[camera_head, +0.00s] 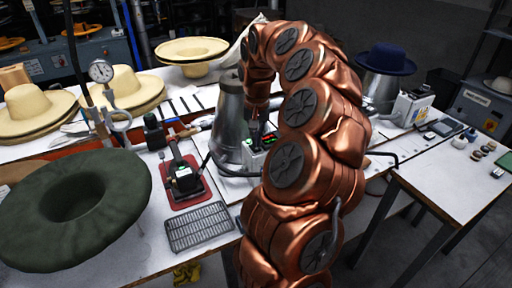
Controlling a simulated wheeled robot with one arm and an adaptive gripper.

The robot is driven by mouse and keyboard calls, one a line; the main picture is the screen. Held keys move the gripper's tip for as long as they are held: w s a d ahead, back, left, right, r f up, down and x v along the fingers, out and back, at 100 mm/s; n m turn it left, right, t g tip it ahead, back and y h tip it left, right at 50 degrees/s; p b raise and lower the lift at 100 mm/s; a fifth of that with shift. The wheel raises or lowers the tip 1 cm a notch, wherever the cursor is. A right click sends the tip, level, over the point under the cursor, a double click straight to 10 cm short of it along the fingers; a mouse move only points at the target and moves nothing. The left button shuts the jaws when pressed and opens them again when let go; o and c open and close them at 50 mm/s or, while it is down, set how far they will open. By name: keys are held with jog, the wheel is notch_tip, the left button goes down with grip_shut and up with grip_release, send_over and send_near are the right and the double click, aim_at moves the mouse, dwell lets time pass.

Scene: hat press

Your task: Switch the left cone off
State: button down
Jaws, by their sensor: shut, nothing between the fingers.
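The left cone (228,115) is a grey metal cone standing on the white table, left of my copper-coloured arm. A small pale control box (253,158) with a green light and dark and red parts on top sits at its lower right. My arm arches over, and my gripper (259,136) points down at the top of this box, shut and empty. I cannot tell whether it touches a switch. My arm partly hides the box and the cone's right side. A second metal cone (378,92) on the right carries a blue hat (386,58) and has its own white box (411,108).
A dark green hat form (110,225) fills the lower left. A steam iron (183,178) on a red mat (203,197) and a wire rack (199,229) stand left of the arm. Pale hats (38,108) line the back left. A side table (440,175) stands right.

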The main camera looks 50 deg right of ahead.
aim_at(256, 149)
jog(key=shift+f+b, duration=0.7)
jog(key=shift+f, duration=0.15)
dwell(0.7)
jog(key=shift+r, duration=0.1)
jog(key=shift+r+p, duration=0.75)
jog(key=shift+r, duration=2.65)
